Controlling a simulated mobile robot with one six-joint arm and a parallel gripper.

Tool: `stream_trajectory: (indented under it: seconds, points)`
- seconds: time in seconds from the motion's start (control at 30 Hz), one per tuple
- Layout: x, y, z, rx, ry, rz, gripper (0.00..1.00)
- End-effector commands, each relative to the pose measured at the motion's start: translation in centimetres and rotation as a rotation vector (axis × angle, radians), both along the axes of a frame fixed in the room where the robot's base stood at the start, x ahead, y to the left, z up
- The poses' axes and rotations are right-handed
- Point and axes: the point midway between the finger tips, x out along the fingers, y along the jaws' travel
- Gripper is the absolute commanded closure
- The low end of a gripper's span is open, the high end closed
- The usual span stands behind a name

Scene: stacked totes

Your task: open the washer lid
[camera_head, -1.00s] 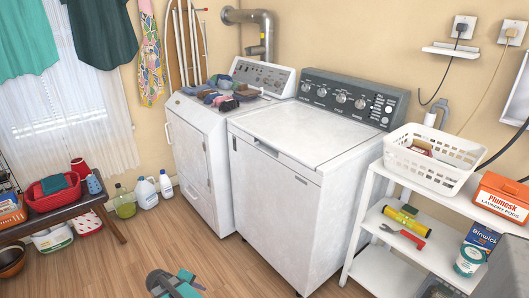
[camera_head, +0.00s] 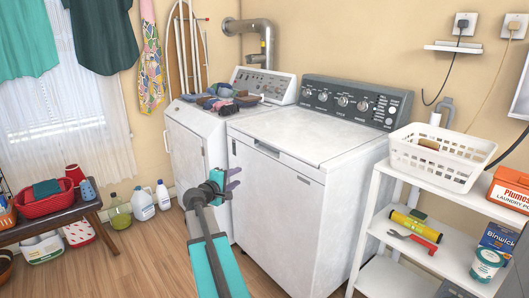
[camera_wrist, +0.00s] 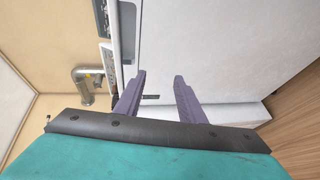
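The washer is a white top-loader with a dark control panel (camera_head: 350,98) at its back. Its flat white lid (camera_head: 310,133) lies closed, with a dark recess (camera_head: 267,150) at its front edge. My gripper (camera_head: 236,178) is in front of the left part of the washer's front, below lid level. In the wrist view its two purple fingers (camera_wrist: 159,80) are apart with nothing between them, in front of a white panel (camera_wrist: 215,40). A small dark slot shows beyond the fingers. I cannot tell the exact gap between fingertips and washer.
A white dryer (camera_head: 195,140) with cloths on top stands left of the washer. A white shelf (camera_head: 375,215) with a basket (camera_head: 437,155) and tools stands close on the right. A bench (camera_head: 70,214) and bottles are at left. Wooden floor in front is open.

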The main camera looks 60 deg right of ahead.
Motion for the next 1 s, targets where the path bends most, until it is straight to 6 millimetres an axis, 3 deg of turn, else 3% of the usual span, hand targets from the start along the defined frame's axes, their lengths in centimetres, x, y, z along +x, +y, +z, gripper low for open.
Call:
stream_trajectory:
  seconds: [0.13, 0.3, 1.0]
  points:
    - [-1.6, -3.0, 4.6, -0.111, 0.01, -0.02, 0.64]
    - [-2.8, -4.5, 7.8, -0.179, 0.024, -0.032, 0.64]
    - [-3.0, -5.9, 8.5, -0.192, 0.028, -0.036, 0.64]
